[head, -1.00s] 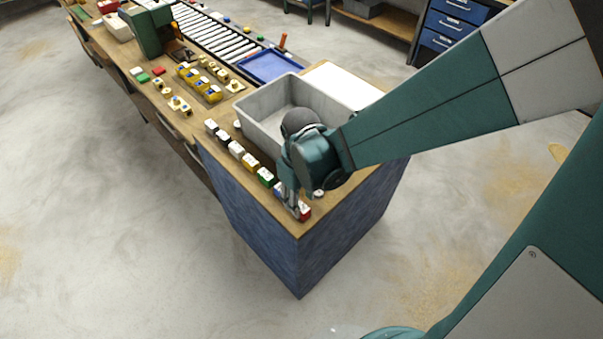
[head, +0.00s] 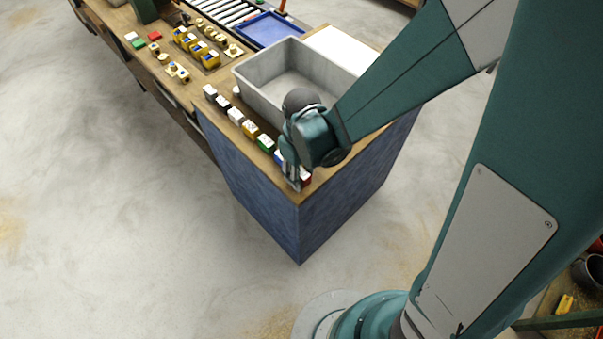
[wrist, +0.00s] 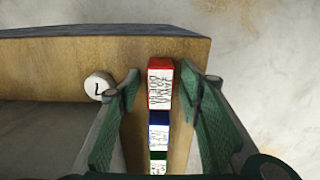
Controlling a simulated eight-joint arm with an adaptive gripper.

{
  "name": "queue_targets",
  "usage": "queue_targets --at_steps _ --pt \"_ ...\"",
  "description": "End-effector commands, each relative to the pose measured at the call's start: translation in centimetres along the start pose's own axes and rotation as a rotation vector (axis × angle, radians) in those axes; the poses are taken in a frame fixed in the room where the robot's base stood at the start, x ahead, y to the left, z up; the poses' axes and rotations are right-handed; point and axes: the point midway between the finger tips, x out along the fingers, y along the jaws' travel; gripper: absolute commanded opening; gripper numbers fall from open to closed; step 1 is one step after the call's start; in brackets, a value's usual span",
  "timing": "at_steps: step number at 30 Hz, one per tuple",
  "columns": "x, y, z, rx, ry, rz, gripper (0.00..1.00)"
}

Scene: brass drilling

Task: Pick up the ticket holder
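A red block (wrist: 160,84) with a white face and dark writing stands at the end of a row of coloured, labelled blocks near the bench corner. I take it as the ticket holder, but cannot read the writing for certain. My gripper (wrist: 172,80) is open, one finger on either side of the red block, with a gap visible on both sides. In the head view, my gripper (head: 293,183) points down at the bench corner and partly hides the red block (head: 307,177).
A blue block (wrist: 158,131) and a green block (wrist: 157,157) stand close behind in line. A white round piece (wrist: 98,86) with a dark mark lies beside the left finger. A large grey bin (head: 262,92) stands beside the row. The bench edge is close.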

Motion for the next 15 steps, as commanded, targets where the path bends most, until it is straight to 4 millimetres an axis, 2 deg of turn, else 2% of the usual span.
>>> queue_targets --at_steps 14,15 --pt "-0.02 0.0 0.0 0.0 0.0 0.0 0.37" --pt "-0.02 0.0 0.0 0.0 0.0 0.0 0.33"
